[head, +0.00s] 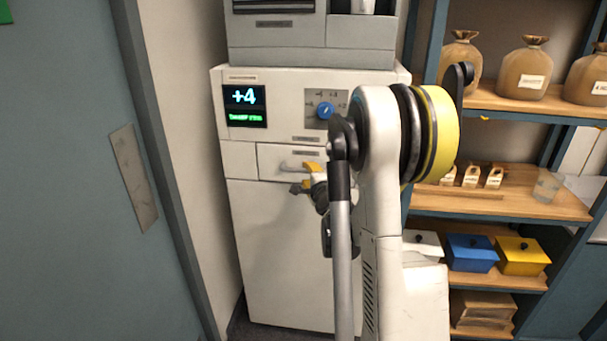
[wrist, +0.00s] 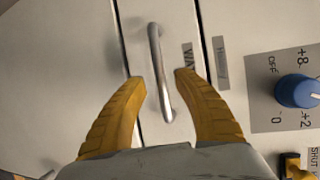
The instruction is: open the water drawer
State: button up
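The water drawer (head: 270,157) is a white front in the pale cabinet, below the display panel, and looks closed. Its silver bar handle (head: 292,166) is partly covered by my gripper (head: 304,178). In the wrist view, the drawer front (wrist: 180,130) carries a partly hidden label starting "WA". The handle (wrist: 157,60) runs lengthwise between the two yellow fingers of my gripper (wrist: 162,78). The fingers are spread, with a gap on both sides of the handle, and hold nothing. Whether the fingertips touch the drawer front cannot be told.
Above the drawer are a display (head: 244,105) reading +4 and a blue dial (head: 325,110). A grey door (head: 80,200) stands at left. At right, a shelf unit (head: 540,205) holds sacks, a glass, and blue (head: 470,255) and yellow (head: 522,258) lidded boxes. My arm hides the cabinet's right side.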

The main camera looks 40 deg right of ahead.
aim_at(305, 172)
jog(key=shift+x, duration=1.75)
jog(key=shift+a+r, duration=0.1)
jog(key=shift+c, duration=0.4)
grip_shut()
